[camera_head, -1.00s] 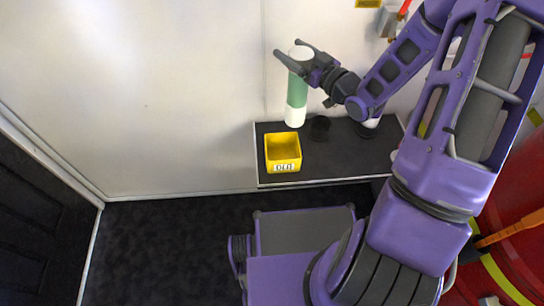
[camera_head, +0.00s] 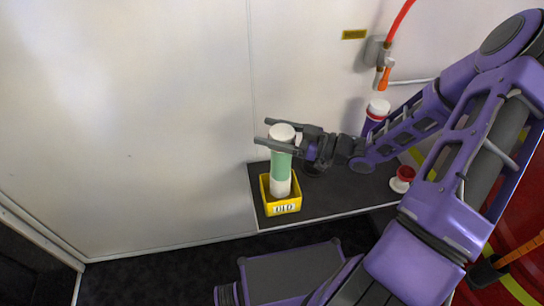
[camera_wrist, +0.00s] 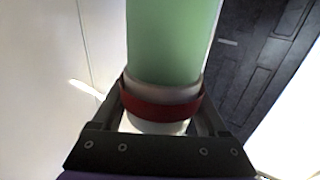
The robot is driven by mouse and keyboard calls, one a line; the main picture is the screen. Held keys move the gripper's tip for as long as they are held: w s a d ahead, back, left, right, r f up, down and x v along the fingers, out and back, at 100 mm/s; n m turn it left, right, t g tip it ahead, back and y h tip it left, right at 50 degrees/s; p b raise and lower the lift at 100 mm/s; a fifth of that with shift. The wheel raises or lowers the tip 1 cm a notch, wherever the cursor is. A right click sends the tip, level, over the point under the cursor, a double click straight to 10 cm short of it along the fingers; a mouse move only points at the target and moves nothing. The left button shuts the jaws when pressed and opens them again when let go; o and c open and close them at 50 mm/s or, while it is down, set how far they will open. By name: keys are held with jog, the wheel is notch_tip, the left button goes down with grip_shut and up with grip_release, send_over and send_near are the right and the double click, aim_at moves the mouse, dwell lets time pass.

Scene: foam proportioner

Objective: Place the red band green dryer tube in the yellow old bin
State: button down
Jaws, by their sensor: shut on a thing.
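The dryer tube (camera_head: 281,166) stands upright, with a green body, white top cap and white lower end. Its red band (camera_wrist: 160,101) shows between the fingers in the wrist view. My gripper (camera_head: 268,132) is shut on the tube near its top. The yellow bin (camera_head: 284,208), with a white label on its front, sits at the left end of the dark shelf. The tube's lower end is within the bin's opening in the head view; whether it touches the floor of the bin I cannot tell.
The dark shelf (camera_head: 335,200) has free room right of the bin. A purple tube with a white cap (camera_head: 377,110) stands behind my arm. A red and white round piece (camera_head: 403,178) lies at the shelf's right. The pale wall is close behind.

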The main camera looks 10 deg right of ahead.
jog(key=shift+f+b, duration=0.45)
jog(key=shift+f, duration=1.8)
jog(key=shift+f, duration=0.2)
grip_release()
jog(key=shift+r, duration=0.1)
jog(key=v, duration=1.2)
jog(key=shift+p, duration=0.4)
